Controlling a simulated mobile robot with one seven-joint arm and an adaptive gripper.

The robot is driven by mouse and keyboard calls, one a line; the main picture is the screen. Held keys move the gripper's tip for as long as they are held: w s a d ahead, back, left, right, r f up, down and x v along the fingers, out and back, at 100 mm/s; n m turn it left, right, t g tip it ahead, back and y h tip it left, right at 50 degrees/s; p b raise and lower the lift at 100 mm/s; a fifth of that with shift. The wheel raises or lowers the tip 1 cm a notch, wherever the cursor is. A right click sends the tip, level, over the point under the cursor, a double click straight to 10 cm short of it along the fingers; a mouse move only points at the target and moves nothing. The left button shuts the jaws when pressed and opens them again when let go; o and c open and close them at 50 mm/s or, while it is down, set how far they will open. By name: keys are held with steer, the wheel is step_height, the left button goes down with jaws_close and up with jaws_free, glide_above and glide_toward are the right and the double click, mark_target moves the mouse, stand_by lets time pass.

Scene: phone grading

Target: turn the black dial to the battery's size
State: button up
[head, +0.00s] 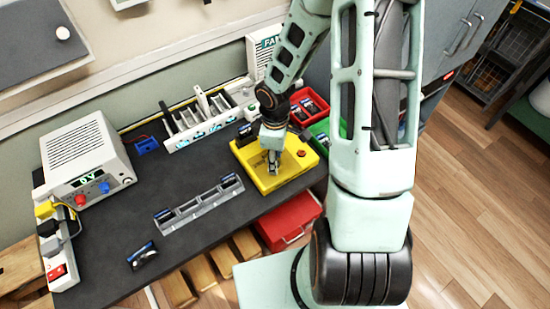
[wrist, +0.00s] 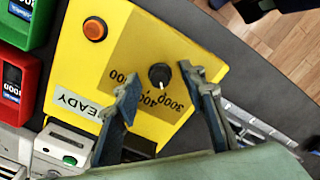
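A yellow box (head: 254,178) stands at the right of the dark bench; it fills the middle of the wrist view (wrist: 122,55). The black dial (wrist: 159,74) has a small white mark toward the picture's bottom, near a partly hidden number starting with 400. A 3000 label and another partly hidden number flank it. My gripper (wrist: 158,78) is open, with one finger on each side of the dial; contact cannot be told. In the head view my gripper (head: 272,160) is low over the box. A dark object (head: 246,134) sits at the box's back left; its printed size is unreadable.
The box has an orange button (wrist: 95,28) and a READY display (wrist: 76,104). Red (wrist: 38,62) and green (wrist: 41,27) bins with labelled dark items stand beside it. A grey rack (head: 197,206), a loose dark item (head: 142,256) and a power supply (head: 87,160) are left.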

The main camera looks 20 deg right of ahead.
steer(key=shift+r, duration=0.1)
step_height(320, 180, up, 12)
stand_by(0.5)
stand_by(0.4)
